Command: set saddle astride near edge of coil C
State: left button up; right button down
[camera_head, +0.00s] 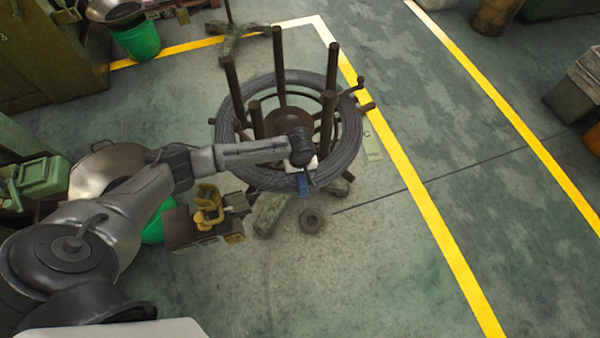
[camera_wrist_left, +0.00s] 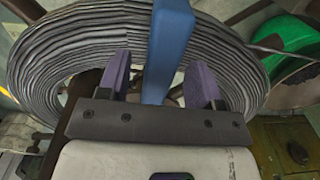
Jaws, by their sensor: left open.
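Coil C (camera_head: 255,178) is a thick ring of dark grey wire around the upright posts of a rusty stand, and it also shows in the left wrist view (camera_wrist_left: 60,60). A tag marked C (camera_head: 370,146) lies to its right. The blue saddle (camera_head: 303,186) is at the coil's near edge, its lower part showing below my left gripper (camera_head: 302,170). In the left wrist view the saddle (camera_wrist_left: 172,40) crosses in front of the coil, between the two spread purple fingers, with gaps at both sides. Whether both its legs straddle the wire is hidden. My right gripper is out of view.
A workbench item with yellow parts (camera_head: 208,210) and a metal bowl (camera_head: 105,172) stand left of the coil. A small dark ring (camera_head: 312,220) lies on the floor in front.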

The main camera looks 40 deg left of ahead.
pick_arm(q)
notch_tip(320, 180, up, 19)
jog(key=p, duration=1.4)
dwell(0.6)
dwell(0.6)
